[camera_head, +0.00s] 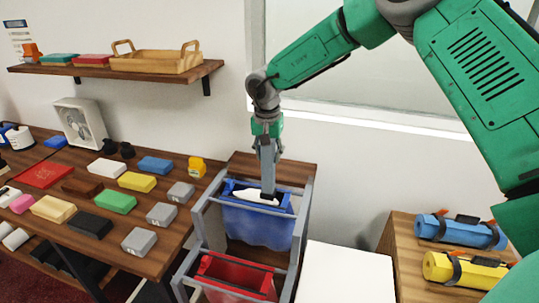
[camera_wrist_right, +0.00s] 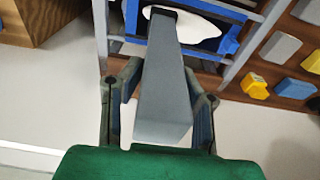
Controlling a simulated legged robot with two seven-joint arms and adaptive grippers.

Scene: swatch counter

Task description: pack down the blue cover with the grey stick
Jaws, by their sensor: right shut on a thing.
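The blue cover (camera_head: 262,226) hangs as a bag in the far part of a grey metal frame. Something white (camera_head: 252,193) bulges at its top opening. My right gripper (camera_head: 267,145) is above it, shut on the grey stick (camera_head: 268,175), which points down. The stick's lower end meets the white stuff inside the blue rim; whether it presses on it I cannot tell. In the right wrist view the stick (camera_wrist_right: 165,90) sits between the two fingers, with the white stuff (camera_wrist_right: 195,28) and the blue cover (camera_wrist_right: 133,30) beyond. My left gripper is not in view.
A red bag (camera_head: 235,275) hangs in the near part of the frame (camera_head: 300,220). A table at left holds several coloured blocks (camera_head: 115,201). A white surface (camera_head: 345,272) is right of the frame. Blue and yellow rolls (camera_head: 460,232) lie on a wooden stand at right.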

